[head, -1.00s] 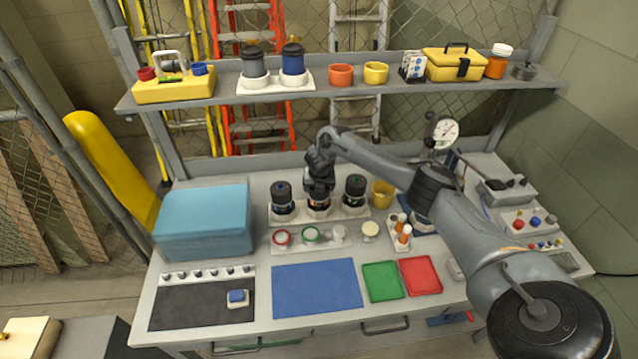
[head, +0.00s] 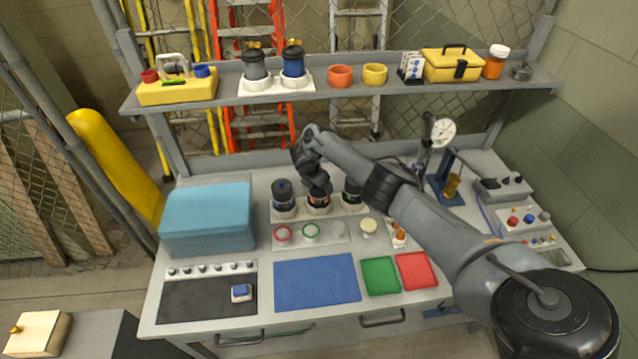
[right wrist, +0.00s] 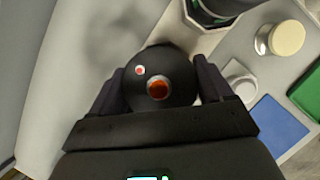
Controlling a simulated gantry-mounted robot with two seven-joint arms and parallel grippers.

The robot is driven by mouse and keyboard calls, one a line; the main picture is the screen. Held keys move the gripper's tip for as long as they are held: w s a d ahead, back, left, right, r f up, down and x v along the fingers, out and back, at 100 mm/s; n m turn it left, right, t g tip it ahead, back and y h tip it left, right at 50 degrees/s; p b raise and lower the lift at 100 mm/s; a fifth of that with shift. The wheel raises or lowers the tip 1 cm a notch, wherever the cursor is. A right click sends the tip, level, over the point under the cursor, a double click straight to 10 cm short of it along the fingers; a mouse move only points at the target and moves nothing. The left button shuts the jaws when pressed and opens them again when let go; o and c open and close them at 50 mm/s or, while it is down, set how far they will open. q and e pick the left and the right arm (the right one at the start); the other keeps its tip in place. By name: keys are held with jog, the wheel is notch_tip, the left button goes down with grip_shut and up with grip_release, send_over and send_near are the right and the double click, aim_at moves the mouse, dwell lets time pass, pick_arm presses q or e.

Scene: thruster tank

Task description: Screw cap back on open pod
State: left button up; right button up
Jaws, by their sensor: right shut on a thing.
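Three dark pods stand in a white rack (head: 335,210) on the bench: one with a blue mark at left (head: 283,191), the middle pod (head: 318,202) with an orange band, and one at right (head: 352,188), partly hidden by my arm. My right gripper (head: 319,184) is over the middle pod. In the right wrist view, its fingers (right wrist: 161,88) are shut around a round black cap (right wrist: 163,62) with a small red dot and an orange-brown centre. The cap's underside is hidden, so I cannot tell how it sits on the pod. My left gripper is in neither view.
A tray with red and green rings (head: 325,241) lies in front of the rack. A blue mat (head: 316,284), green tray (head: 380,277) and red tray (head: 416,271) lie nearer. A blue box (head: 207,222) stands left; a gauge stand (head: 441,134) stands right.

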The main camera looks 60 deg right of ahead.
jog(key=shift+f+m+g+b, duration=0.15)
jog(key=shift+m+g+b, duration=0.45)
jog(key=shift+m+b, duration=0.6)
jog(key=shift+m+g+y+b, duration=0.4)
jog(key=shift+m+b, duration=1)
jog(key=shift+b, duration=0.05)
jog(key=shift+m+b, duration=0.3)
jog(key=shift+b, duration=0.05)
jog(key=o, duration=0.9)
jog(key=shift+r, duration=0.2)
